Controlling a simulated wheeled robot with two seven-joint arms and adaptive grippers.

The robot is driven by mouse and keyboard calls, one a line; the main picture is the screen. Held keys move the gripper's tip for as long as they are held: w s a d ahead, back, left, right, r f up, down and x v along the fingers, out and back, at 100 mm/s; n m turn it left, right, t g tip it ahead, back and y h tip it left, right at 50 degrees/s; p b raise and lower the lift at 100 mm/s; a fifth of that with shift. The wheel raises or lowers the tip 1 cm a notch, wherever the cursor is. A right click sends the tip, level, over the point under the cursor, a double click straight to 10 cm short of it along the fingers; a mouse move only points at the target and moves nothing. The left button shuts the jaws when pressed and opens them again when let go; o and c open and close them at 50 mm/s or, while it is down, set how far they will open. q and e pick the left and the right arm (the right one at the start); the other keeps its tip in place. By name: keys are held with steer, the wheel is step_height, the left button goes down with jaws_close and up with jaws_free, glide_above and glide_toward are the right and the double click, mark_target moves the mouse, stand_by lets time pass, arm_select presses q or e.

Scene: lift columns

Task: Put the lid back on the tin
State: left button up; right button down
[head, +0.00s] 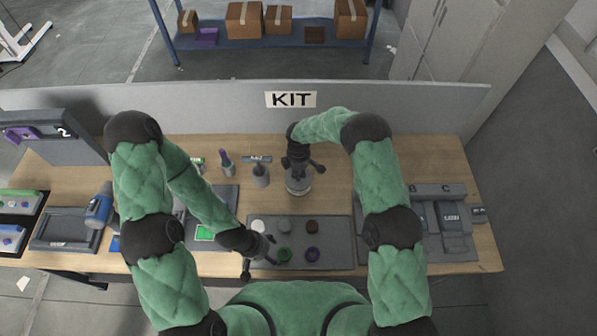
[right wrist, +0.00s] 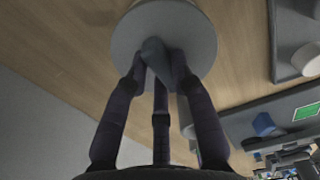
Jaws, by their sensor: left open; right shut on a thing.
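My right gripper (head: 299,166) is near the middle of the table's back half, shut on the knob of a round grey lid. In the right wrist view the fingers (right wrist: 158,62) close around the knob and the grey lid (right wrist: 196,35) spreads out beyond them. The grey tin (head: 298,187) shows directly under the right gripper in the head view. I cannot tell whether the lid touches the tin or hangs just above it. My left gripper (head: 260,262) is open and empty, low at the front left corner of the grey tray.
The grey tray (head: 335,243) holds several round pieces. A grey holder (head: 261,178) and a purple-topped tool (head: 226,162) stand left of the tin. A blue bottle-like thing (head: 98,207) is at left. Grey fixtures (head: 436,192) stand at right. A panel (head: 400,105) closes the back.

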arm_select(q)
steer(key=shift+f+b, duration=1.25)
arm_select(e)
steer(key=shift+f, duration=0.2)
stand_by(1.3)
steer(key=c, duration=1)
jaws_free()
steer(key=o, duration=0.5)
steer(key=shift+r, duration=0.1)
arm_select(q)
steer(key=shift+r+p, duration=1.25)
arm_select(e)
steer(key=shift+r, duration=3.4)
steer(key=shift+c, duration=0.3)
